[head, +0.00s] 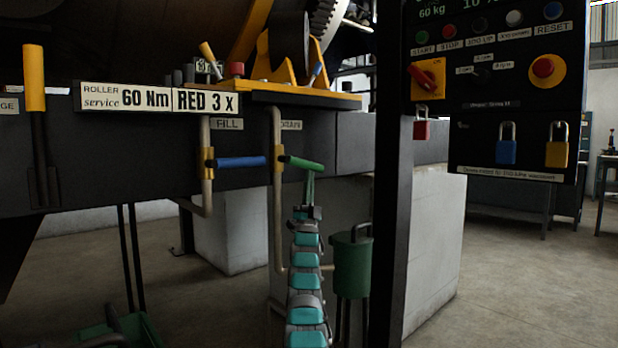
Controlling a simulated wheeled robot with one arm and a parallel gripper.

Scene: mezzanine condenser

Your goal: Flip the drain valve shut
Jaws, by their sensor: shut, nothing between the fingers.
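The drain valve has a green lever handle (303,163) and a brass-coloured body (279,161) on a vertical pale pipe, below the DRAIN label (290,126). The handle points right and slightly down, across the pipe. My gripper (311,177) comes up from below on my teal and grey arm. Its fingers are shut and empty, with the tips just under the right end of the green handle. I cannot tell whether they touch it. The fill valve's blue handle (242,162) points right from its own pipe, below the FILL label (227,124).
A dark post (391,230) and a control panel (494,50) with padlocks stand to the right of my arm. A green canister (352,262) stands close to its right. A yellow-gripped lever (34,78) is at far left. Open floor lies at right.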

